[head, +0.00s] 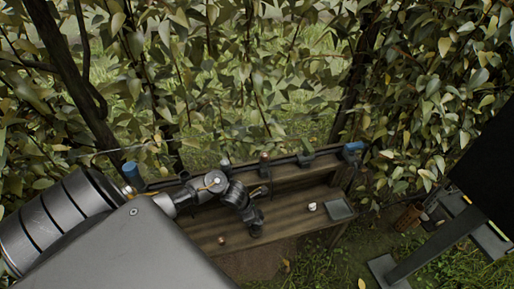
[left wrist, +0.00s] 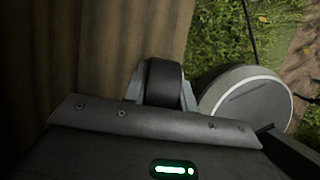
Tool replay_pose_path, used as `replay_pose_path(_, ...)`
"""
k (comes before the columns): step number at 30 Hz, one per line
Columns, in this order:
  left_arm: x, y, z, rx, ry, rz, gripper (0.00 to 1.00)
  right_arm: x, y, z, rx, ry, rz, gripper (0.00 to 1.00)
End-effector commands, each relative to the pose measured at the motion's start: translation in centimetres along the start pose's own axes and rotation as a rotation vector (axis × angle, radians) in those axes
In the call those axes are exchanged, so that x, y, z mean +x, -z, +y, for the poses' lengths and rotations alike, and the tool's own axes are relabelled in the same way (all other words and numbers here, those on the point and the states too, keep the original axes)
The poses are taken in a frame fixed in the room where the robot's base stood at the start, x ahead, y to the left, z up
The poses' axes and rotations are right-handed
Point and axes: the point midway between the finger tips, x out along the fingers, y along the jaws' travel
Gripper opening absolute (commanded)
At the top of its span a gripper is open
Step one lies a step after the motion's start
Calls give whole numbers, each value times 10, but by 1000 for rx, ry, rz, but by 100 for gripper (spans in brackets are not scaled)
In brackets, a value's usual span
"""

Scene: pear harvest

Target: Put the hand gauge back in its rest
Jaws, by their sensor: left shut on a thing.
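My left gripper (head: 254,222) is dark and hangs low over the wooden bench in the head view. In the left wrist view its two jaws (left wrist: 162,98) are shut on a black cylinder, which I take for the handle of the hand gauge (left wrist: 165,80). The gauge's dial is not clear to me. A large grey disc (left wrist: 240,104) with a pale rim lies right of the jaws; I cannot tell if it belongs to the gauge. I cannot pick out the gauge's rest among the holders on the back rail. My right gripper is not in view.
The wooden bench (head: 285,222) holds a small white-topped pot (head: 312,207), another small pot (head: 222,240) and a grey tray (head: 340,209). Its back rail carries a green item (head: 306,146) and a blue item (head: 353,147). Leafy branches hang close behind. A dark stand (head: 432,247) is at right.

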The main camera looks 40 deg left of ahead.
Motion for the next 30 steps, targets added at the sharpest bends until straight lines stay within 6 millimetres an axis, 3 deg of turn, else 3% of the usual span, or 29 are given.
replay_pose_path(30, 16, 6, 0, -1, 0, -1, 1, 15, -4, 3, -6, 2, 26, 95)
